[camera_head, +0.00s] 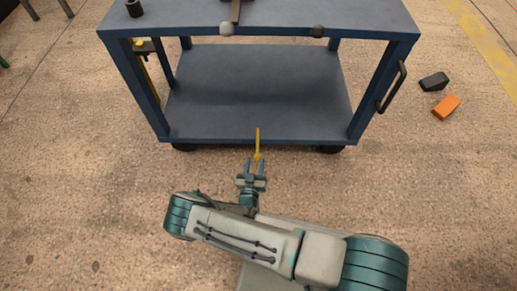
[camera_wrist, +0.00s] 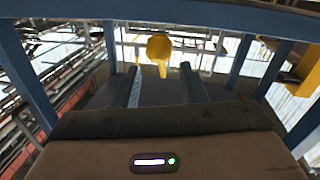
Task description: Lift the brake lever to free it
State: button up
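A yellow brake lever (camera_head: 258,142) sticks out low at the middle of the blue cart's near side. In the wrist view its round yellow knob and short stem (camera_wrist: 159,48) show between the two fingertips, near the upper middle. My gripper (camera_head: 255,162) is open, its two fingers apart and pointing at the cart. The fingertips (camera_wrist: 160,72) are close to the knob, one on each side of it in the picture. I cannot tell whether the knob lies between the fingers or just beyond them. Nothing is clamped.
The blue cart (camera_head: 260,140) has a lower shelf and a top with small knobs and a black cylinder (camera_head: 134,8). A black handle (camera_head: 392,87) is on its right side. A black block (camera_head: 434,81) and an orange block (camera_head: 446,107) lie on the floor at right.

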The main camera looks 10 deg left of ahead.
aim_at(257, 153)
jog(key=w, duration=0.2)
jog(key=w+b, duration=0.1)
jog(key=w, duration=0.2)
jog(key=w+b, duration=0.1)
jog(key=w, duration=0.1)
jog(key=shift+w+a, duration=0.4)
grip_shut()
jog(key=shift+s+f, duration=0.1)
